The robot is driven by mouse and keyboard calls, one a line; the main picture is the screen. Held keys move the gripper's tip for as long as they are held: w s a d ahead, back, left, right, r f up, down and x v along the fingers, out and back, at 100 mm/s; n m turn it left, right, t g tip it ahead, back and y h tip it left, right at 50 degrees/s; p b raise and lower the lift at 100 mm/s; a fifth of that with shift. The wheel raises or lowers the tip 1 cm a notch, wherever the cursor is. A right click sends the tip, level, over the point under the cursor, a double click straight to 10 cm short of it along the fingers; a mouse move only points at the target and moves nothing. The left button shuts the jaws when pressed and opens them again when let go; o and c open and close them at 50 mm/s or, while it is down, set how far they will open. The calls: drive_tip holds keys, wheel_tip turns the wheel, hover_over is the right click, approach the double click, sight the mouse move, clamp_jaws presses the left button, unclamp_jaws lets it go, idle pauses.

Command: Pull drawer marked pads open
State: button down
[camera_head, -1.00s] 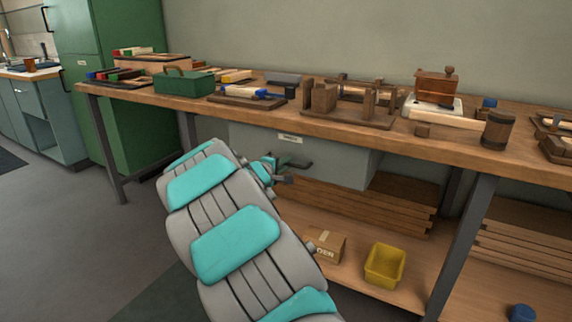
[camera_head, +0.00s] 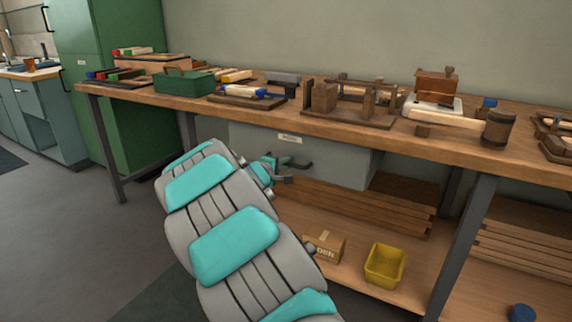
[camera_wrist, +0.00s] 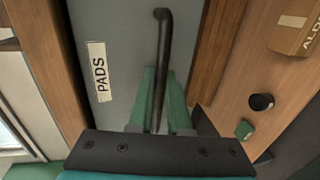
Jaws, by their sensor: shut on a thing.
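The grey drawer (camera_head: 330,162) hangs under the workbench top, with a small pale label (camera_head: 290,138) on its front. In the wrist view the label (camera_wrist: 100,72) reads PADS, and the drawer front (camera_wrist: 120,45) fills the upper left. A dark bar handle (camera_wrist: 163,45) runs down between the green fingers of my gripper (camera_wrist: 163,100). The gripper is shut on this handle. In the head view my gripper (camera_head: 284,174) is at the drawer front, partly hidden by my arm. The drawer's lower left front is also hidden by my arm.
The wooden bench top (camera_head: 400,138) with tools is just above the drawer. Below are stacked boards (camera_head: 370,205), a cardboard box (camera_head: 325,245) and a yellow bin (camera_head: 384,265) on the lower shelf. A bench leg (camera_head: 463,245) stands to the right. Floor at left is clear.

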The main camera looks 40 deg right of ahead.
drive_tip(key=f+b+v, duration=0.2)
drive_tip(key=v, duration=1)
drive_tip(key=a+f+b+v, duration=0.1)
drive_tip(key=f+b+v, duration=0.2)
drive_tip(key=v, duration=0.9)
drive_tip(key=f+b+v, duration=0.2)
drive_tip(key=v, duration=1)
drive_tip(key=shift+s+a+f+b, duration=0.35)
drive_tip(key=shift+s+a+b, duration=0.05)
drive_tip(key=shift+a, duration=0.05)
drive_tip(key=c, duration=0.9)
unclamp_jaws()
drive_tip(key=shift+o, duration=0.2)
drive_tip(key=shift+r, duration=0.1)
drive_tip(key=v, duration=0.7)
drive_tip(key=shift+a, duration=0.4)
